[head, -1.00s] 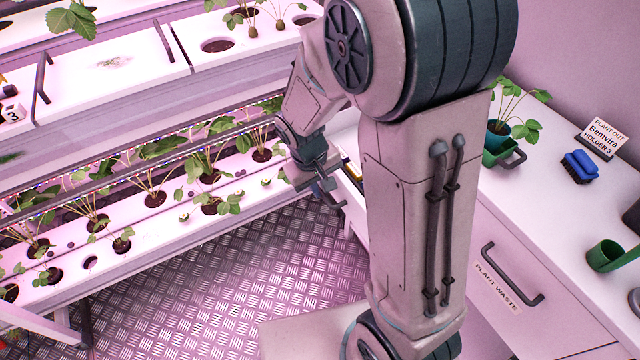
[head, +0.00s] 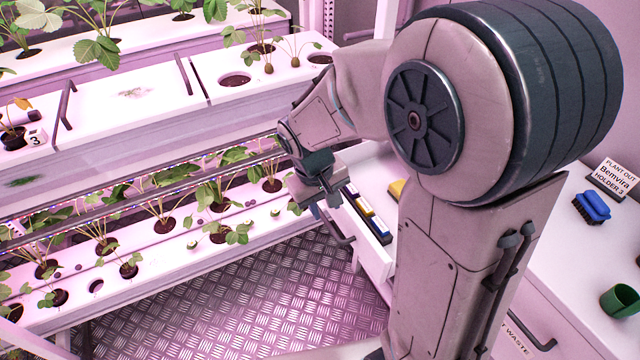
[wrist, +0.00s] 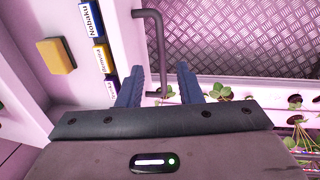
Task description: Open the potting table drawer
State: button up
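The potting table drawer (head: 376,254) stands pulled out, partly hidden by my arm in the head view. Its dark bar handle (head: 342,240) is on its front. In the wrist view, the drawer's white front (wrist: 126,40) and the handle (wrist: 154,38) show. My gripper (head: 326,200) is at the handle. Its two blue fingers (wrist: 158,88) are apart, and the handle's lower end shows between them; I cannot tell if they touch it. Inside the drawer are several label blocks (wrist: 91,18) and a yellow sponge-like block (wrist: 57,55).
A planted rack (head: 215,255) stands at the left, with metal floor (head: 270,300) before it. On the table at right are a blue brush (head: 592,207), a green cup (head: 620,300) and a sign (head: 615,176). A second drawer handle (head: 535,335) is lower right.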

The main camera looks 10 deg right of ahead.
notch_tip(320, 180, up, 7)
jog(key=a, duration=0.1)
jog(key=shift+s+a, duration=0.15)
jog(key=shift+s, duration=0.05)
jog(key=shift+r, duration=0.1)
jog(key=s+d+r+m+t+y+p, duration=0.1)
jog(key=s+d+m, duration=0.1)
jog(key=s, duration=0.3)
jog(key=s+d+r+m+t+y+p, duration=0.1)
jog(key=s+d+r, duration=0.1)
jog(key=s+d, duration=0.2)
jog(key=shift+s+d+r+m, duration=0.25)
jog(key=shift+s+d+m, duration=0.15)
jog(key=shift+s, duration=0.65)
jog(key=shift+d, duration=0.1)
dwell(0.3)
